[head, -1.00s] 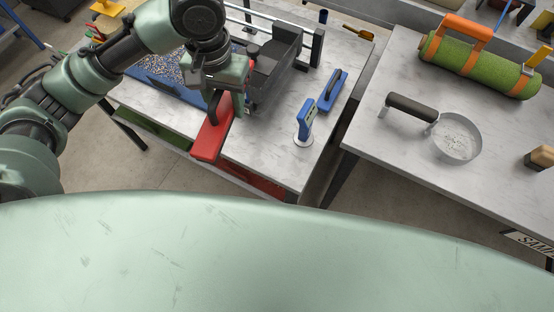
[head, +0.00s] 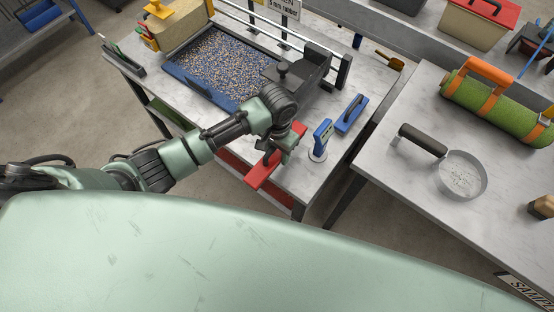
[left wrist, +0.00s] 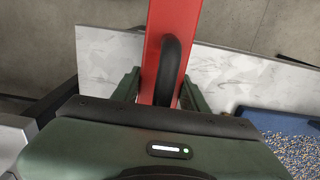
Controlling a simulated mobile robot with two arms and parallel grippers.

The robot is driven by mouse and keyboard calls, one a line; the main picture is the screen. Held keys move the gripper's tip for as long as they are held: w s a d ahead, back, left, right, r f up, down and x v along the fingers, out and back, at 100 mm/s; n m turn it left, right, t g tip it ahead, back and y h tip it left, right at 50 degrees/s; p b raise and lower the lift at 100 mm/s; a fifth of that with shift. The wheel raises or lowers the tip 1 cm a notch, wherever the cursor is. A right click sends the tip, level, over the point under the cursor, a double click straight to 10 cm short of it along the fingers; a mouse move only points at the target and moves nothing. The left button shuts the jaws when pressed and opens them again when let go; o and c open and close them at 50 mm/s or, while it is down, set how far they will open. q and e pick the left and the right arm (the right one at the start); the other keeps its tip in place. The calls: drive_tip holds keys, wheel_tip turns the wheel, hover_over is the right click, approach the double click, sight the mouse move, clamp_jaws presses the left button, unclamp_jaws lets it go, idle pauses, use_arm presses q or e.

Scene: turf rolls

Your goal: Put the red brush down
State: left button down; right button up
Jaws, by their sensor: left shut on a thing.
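The red brush (head: 260,175) is a long flat red block with a black loop handle (left wrist: 170,68). My left gripper (head: 275,154) is shut on it near the front edge of the left table (head: 300,181). In the left wrist view the handle stands between the two green fingers (left wrist: 160,90). The brush's outer end reaches past the table edge over the floor. I cannot tell whether its underside touches the tabletop. My right gripper is not in view.
A blue-handled round tool (head: 321,140) stands just right of the brush, with a blue float (head: 351,113) behind it. A blue tray of speckled granules (head: 178,76) and a dark machine (head: 308,78) lie behind.

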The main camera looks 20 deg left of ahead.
sight(277, 162)
use_arm(q)
wheel_tip(277, 162, down, 6)
drive_tip(key=shift+f, duration=0.1)
idle(0.4)
